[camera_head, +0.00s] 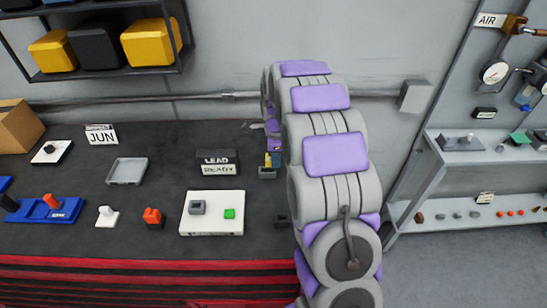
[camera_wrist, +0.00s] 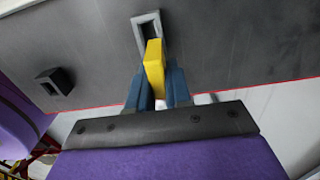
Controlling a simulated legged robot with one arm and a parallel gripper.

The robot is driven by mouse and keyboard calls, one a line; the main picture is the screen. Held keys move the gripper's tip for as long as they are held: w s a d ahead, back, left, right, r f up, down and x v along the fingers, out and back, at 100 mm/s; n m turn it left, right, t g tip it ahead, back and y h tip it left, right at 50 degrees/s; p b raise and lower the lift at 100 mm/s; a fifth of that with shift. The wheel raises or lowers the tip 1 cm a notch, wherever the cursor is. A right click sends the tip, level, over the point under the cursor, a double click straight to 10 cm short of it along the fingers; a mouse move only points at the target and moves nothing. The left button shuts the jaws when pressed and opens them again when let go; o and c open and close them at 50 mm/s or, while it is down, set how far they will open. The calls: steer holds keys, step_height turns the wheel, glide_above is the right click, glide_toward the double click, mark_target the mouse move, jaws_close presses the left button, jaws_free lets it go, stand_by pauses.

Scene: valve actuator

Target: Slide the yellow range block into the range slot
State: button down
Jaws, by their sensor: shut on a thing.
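The yellow range block (camera_wrist: 154,62) is held upright between the blue fingers of my gripper (camera_wrist: 158,90) in the wrist view. Its far end overlaps the near part of a grey rectangular frame with a dark opening (camera_wrist: 147,30), which looks like the range slot. I cannot tell whether the block touches the frame or is above it. In the head view the yellow block (camera_head: 268,160) shows small beside my arm, just behind the grey frame (camera_head: 267,173). My arm hides most of the gripper there.
A dark block with a recess (camera_wrist: 55,82) sits to the left in the wrist view. On the dark bench left of my arm are a white plate (camera_head: 212,226) with a grey and a green piece, a LEAD READY sign (camera_head: 217,162) and an empty grey tray (camera_head: 127,171).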

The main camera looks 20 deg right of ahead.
steer(key=shift+a, duration=1.1)
steer(key=shift+d, duration=0.1)
steer(key=shift+d, duration=0.2)
steer(key=shift+a+p, duration=0.2)
steer(key=shift+p, duration=0.1)
steer(key=shift+d, duration=0.2)
stand_by(0.6)
steer(key=shift+f, duration=0.95)
steer(key=c, duration=1)
jaws_free()
